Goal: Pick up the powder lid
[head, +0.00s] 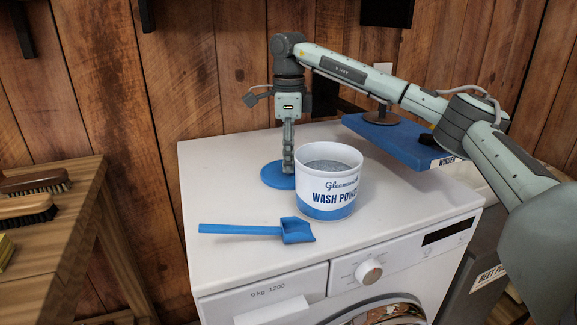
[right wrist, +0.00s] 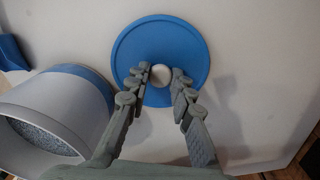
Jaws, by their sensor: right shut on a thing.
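The powder lid (head: 271,178) is a flat blue disc behind and left of the wash powder tub (head: 328,187). It looks flat on the white washing machine top (head: 225,195); I cannot tell whether there is a gap under it. In the right wrist view the lid (right wrist: 188,38) shows a small pale round knob (right wrist: 161,75) at its middle. My right gripper (head: 288,170) points straight down over the lid. Its fingers (right wrist: 161,78) are shut on the knob, one on each side. My left gripper is not in view.
The open tub of grey powder stands close beside my right gripper. A blue scoop (head: 258,230) lies in front of it. A blue flat object (head: 390,143) is at the back right, under my arm. A wooden bench (head: 60,225) with brushes (head: 27,208) stands left.

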